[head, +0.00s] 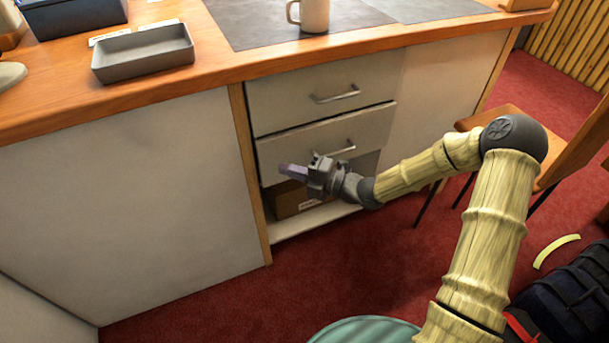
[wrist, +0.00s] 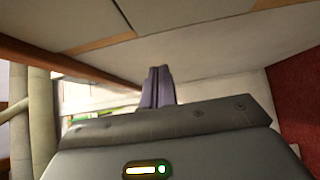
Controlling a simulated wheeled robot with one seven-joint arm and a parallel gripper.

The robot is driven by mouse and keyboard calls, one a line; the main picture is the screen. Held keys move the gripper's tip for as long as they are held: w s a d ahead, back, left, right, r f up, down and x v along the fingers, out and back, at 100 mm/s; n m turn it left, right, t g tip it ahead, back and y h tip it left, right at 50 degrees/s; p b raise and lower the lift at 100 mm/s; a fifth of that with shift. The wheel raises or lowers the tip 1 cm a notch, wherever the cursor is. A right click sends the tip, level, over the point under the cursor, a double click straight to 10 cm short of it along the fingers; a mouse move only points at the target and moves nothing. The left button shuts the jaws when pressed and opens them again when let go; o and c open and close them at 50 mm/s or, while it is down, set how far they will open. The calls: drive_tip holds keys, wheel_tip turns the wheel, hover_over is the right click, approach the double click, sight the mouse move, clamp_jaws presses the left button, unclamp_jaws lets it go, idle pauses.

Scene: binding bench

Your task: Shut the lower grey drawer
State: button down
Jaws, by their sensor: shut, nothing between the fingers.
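The lower grey drawer (head: 276,154) is in the bench front, directly below the upper grey drawer (head: 273,104). Its front seems to stand slightly proud of the upper one, with a dark line along its top edge. Its bar handle (head: 338,151) is partly hidden by my gripper. My gripper (head: 288,169) is in front of the lower left part of this drawer, its fingers pointing left. In the wrist view the fingers (wrist: 157,86) are together and empty, with pale panels beyond. I cannot tell whether they touch the drawer front.
Below the drawer is an open shelf with a brown box (head: 292,199). A grey tray (head: 143,52) and a mug (head: 312,14) stand on the benchtop. A chair (head: 575,150) and a dark bag (head: 573,298) are at right. Red carpet is clear before the bench.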

sight(265, 149)
drive_tip(key=shift+w+a+b, duration=0.55)
drive_tip(key=shift+w+a, duration=1.7)
drive_tip(key=shift+a, duration=0.3)
drive_tip(key=shift+w+a+b, duration=0.5)
drive_tip(key=shift+w+b, duration=0.05)
drive_tip(key=shift+w, duration=0.2)
drive_tip(key=shift+w+r, duration=0.2)
